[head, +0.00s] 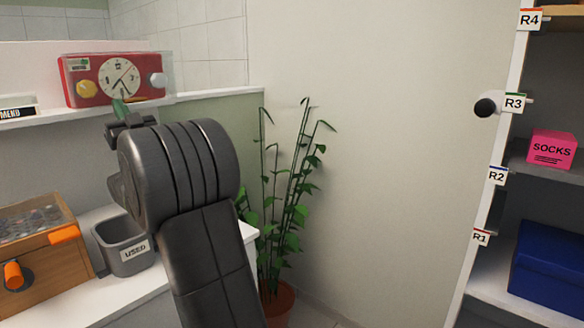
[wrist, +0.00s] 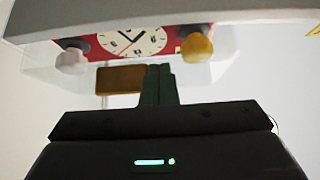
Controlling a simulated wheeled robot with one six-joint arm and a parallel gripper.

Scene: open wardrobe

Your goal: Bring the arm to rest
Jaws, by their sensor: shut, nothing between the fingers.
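My arm is raised and bent on the left side of the head view. My gripper (head: 119,106) is mostly hidden behind my own dark wrist link, and only its greenish fingertips show. In the wrist view my gripper (wrist: 160,70) has its two fingers together with nothing between them. The fingertips overlap the lower part of a red timer box (head: 117,80) with a white dial. The box also shows in the wrist view (wrist: 104,42), upside down. I cannot tell whether the fingers touch it.
A grey bin (head: 122,258) labelled USED and a wooden box (head: 45,260) stand on the left counter. A potted plant (head: 285,210) is right of my arm. The open wardrobe at right holds a pink SOCKS box (head: 551,150) and a blue box (head: 550,265). The middle wall area is clear.

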